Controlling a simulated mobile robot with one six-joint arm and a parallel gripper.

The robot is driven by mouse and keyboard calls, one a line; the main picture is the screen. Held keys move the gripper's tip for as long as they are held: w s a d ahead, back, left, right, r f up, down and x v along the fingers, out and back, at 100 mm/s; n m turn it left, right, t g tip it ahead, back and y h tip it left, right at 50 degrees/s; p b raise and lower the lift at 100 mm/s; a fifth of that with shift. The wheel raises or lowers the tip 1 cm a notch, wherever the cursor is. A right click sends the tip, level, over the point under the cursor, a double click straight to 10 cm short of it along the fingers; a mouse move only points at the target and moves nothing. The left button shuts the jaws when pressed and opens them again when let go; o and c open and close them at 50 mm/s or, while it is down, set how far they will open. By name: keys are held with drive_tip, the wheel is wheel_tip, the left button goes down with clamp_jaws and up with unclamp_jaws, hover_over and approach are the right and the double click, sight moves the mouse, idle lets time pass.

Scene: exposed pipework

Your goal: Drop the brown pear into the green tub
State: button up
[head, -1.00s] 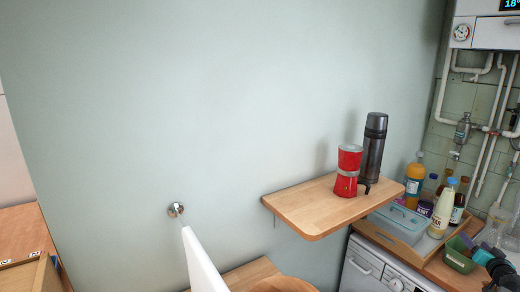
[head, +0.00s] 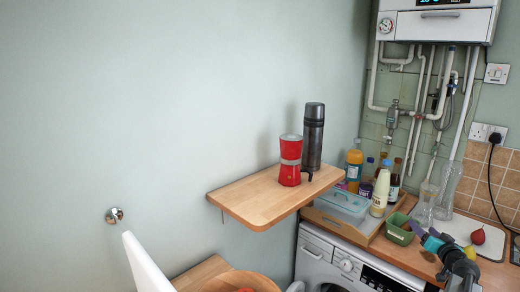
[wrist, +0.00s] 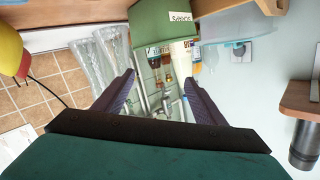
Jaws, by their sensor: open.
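The green tub (head: 398,231) stands on the wooden counter, right of the blue-lidded box. In the wrist view the green tub (wrist: 165,20) is at the top, beyond my fingertips, with a white label. My gripper (head: 420,231) is just right of the tub in the head view. In the wrist view my gripper (wrist: 158,80) has its fingers apart with nothing between them. A small brown shape (head: 428,256) lies below my gripper on the counter; I cannot tell whether it is the brown pear. No clear brown pear shows in the wrist view.
A red pear-shaped fruit (head: 478,236) and a yellow one (head: 470,252) are right of my gripper. Glass vases (head: 446,190) and several bottles (head: 380,190) stand behind.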

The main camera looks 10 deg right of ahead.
sight(401, 230)
drive_tip(key=shift+v, duration=0.85)
drive_tip(key=shift+w, duration=0.1)
drive_tip(key=p+x, duration=0.1)
drive_tip(key=x, duration=0.8)
drive_tip(key=shift+p, duration=0.35)
drive_tip(key=shift+f, duration=0.15)
idle(0.6)
